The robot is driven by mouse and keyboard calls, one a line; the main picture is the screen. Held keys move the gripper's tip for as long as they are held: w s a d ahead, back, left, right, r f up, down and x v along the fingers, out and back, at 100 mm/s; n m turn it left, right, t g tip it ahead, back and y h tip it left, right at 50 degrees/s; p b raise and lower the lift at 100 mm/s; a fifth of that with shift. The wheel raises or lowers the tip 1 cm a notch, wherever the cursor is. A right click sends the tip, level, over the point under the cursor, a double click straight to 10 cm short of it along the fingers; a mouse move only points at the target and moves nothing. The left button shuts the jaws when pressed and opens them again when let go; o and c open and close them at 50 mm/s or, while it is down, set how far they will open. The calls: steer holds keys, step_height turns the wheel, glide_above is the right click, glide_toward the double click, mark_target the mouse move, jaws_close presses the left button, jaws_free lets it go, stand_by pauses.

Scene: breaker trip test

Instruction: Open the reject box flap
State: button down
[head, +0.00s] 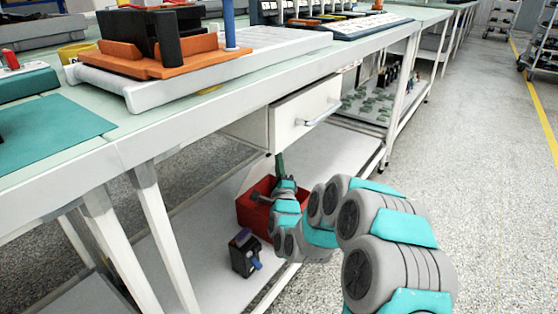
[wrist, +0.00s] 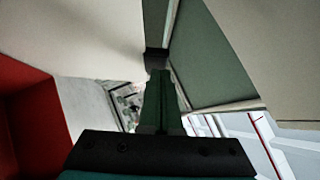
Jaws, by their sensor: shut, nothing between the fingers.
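The red box (head: 257,221), which I take as the reject box, stands on the lower shelf under the bench. My arm reaches in under the bench and covers the box's right side. My gripper (head: 280,160) is shut and empty, its dark green fingers pointing up above the box, just below the drawer. In the wrist view the shut fingers (wrist: 157,80) point at a dark corner between pale panels and a dark green surface. The box's red wall (wrist: 40,125) shows at the left there. I cannot make out the flap, nor whether the fingertips touch anything.
A white drawer (head: 305,112) with a bar handle hangs under the bench, close above my gripper. A black device (head: 243,254) stands on the lower shelf (head: 190,240) in front of the box. Bench legs stand left. The speckled floor (head: 480,200) at the right is clear.

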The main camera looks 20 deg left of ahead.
steer(key=w+a+r+n+g+p, duration=0.2)
steer(key=w+a+r+n+g, duration=0.1)
steer(key=a, duration=0.6)
steer(key=shift+w+r+n+g+h, duration=0.2)
steer(key=shift+r+n+g+h, duration=0.15)
steer(key=shift+r+n, duration=0.45)
steer(key=shift+a+f, duration=0.1)
steer(key=shift+f, duration=0.05)
